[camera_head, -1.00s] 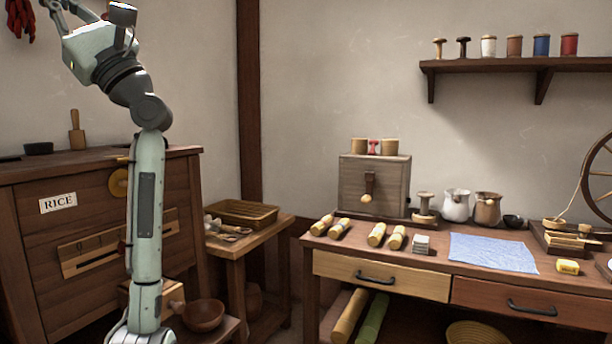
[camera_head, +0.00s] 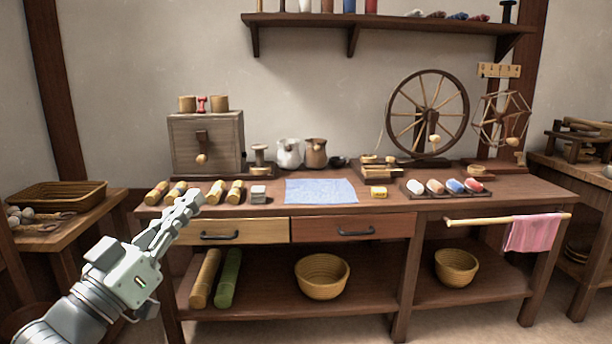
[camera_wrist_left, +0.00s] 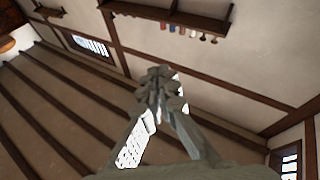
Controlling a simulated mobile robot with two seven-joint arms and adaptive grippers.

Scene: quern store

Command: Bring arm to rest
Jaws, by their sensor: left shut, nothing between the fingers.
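My left gripper (camera_head: 190,205) comes in from the lower left in the head view, raised in front of the left end of the workbench. Its fingers are shut together with nothing between them, and they overlap the view of the bench's front edge. In the left wrist view the closed fingers (camera_wrist_left: 160,90) show at the centre, with walls, dark beams and a shelf (camera_wrist_left: 165,14) beyond them. My right gripper is in neither view.
The workbench (camera_head: 520,197) bears rolls (camera_head: 216,191), a blue cloth (camera_head: 320,190), a wooden box (camera_head: 207,145), jugs (camera_head: 289,153) and a spinning wheel (camera_head: 427,112). Baskets (camera_head: 322,276) stand on its lower shelf. A side table (camera_head: 85,222) is at left. Floor is free at lower right.

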